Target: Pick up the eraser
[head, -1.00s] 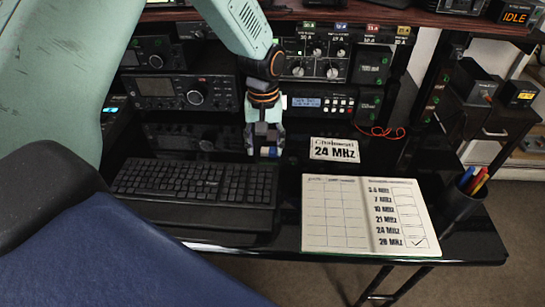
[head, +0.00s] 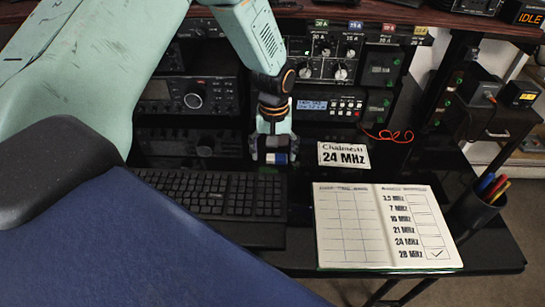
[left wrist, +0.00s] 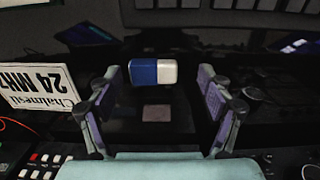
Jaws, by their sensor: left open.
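The eraser, a small blue and white block, shows in the head view (head: 281,158) at the tips of my left gripper (head: 272,148), behind the keyboard's right end. In the left wrist view the eraser (left wrist: 153,72) appears between the two fingertips, with a gap on each side. My left gripper (left wrist: 158,77) is open and points down over the dark glossy desk. Whether the fingertips are level with the eraser or above it, I cannot tell. My right gripper is not in view.
A black keyboard (head: 215,194) lies in front of the gripper. The "24 MHz" card (head: 343,155) and open logbook (head: 380,225) lie to the right, with a pen cup (head: 473,212) beyond. Radio equipment (head: 328,103) stands close behind.

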